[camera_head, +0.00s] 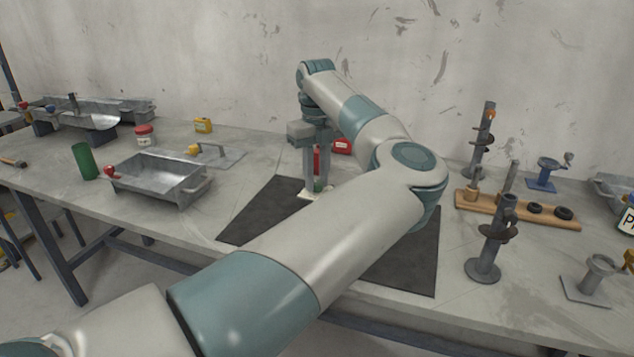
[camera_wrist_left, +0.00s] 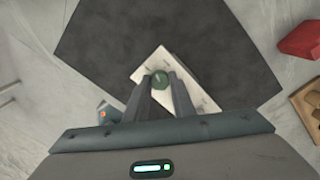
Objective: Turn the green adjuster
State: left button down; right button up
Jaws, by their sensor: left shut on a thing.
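The green adjuster (camera_wrist_left: 160,79) is a small round knob, seen from above in the left wrist view. It stands on a white rectangular plate (camera_wrist_left: 203,98) that lies at an angle on the dark mat (camera_wrist_left: 95,45). My left gripper (camera_wrist_left: 160,84) has its two fingers on either side of the knob and is shut on it. In the head view my left gripper (camera_head: 317,184) points straight down at the plate (camera_head: 307,195), with the knob mostly hidden between the fingers. A red upright part (camera_head: 317,160) shows between the fingers. My right gripper is not in view.
A metal tray (camera_head: 155,182), a green cylinder (camera_head: 84,161) and a red-lidded jar (camera_head: 144,135) stand to the left. A red object (camera_head: 342,146) sits behind the gripper. A wooden board with posts (camera_head: 550,215) and a dark stand (camera_head: 483,268) are right. My arm hides much of the mat.

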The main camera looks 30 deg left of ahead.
aim_at(316, 182)
pick_arm(q)
jog(key=n+b, duration=0.1)
jog(key=n, duration=0.2)
jog(key=shift+n, duration=1.5)
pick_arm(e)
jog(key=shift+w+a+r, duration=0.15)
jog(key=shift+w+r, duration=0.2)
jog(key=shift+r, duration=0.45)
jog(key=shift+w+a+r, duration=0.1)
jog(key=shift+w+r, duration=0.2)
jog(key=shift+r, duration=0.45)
pick_arm(q)
jog(key=c, duration=1.5)
grip_release()
notch_tip(316, 182, up, 17)
jog(key=shift+r+b, duration=0.2)
jog(key=shift+b, duration=0.3)
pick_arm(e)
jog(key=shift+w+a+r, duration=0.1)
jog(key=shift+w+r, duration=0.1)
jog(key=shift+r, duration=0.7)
